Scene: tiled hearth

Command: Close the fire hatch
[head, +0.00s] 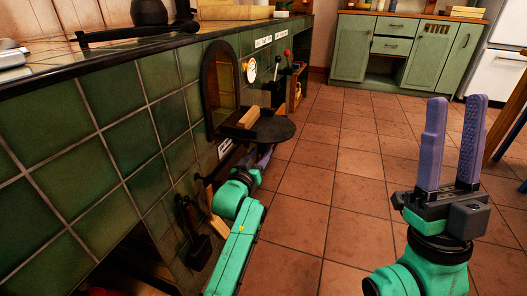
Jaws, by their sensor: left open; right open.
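The fire hatch (274,129) is a dark, rounded door. It is folded down and juts out level from the foot of an arched opening (223,88) in the green tiled hearth. A light wooden block (248,117) sits at its inner side, by the opening. My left gripper (260,154) is below the hatch, its purple fingers pointing up toward the underside. The hatch partly hides the fingertips, so I cannot tell whether they touch it. My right gripper (457,100) is open and empty, raised over the floor at the right, well apart from the hatch.
The dark hearth top (120,55) runs along the left. A gauge (251,69) and levers with red and black knobs (287,54) are beyond the hatch. Tools (193,215) hang low on the tiles. The tiled floor (335,160) is clear; a green cabinet (352,48) stands behind.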

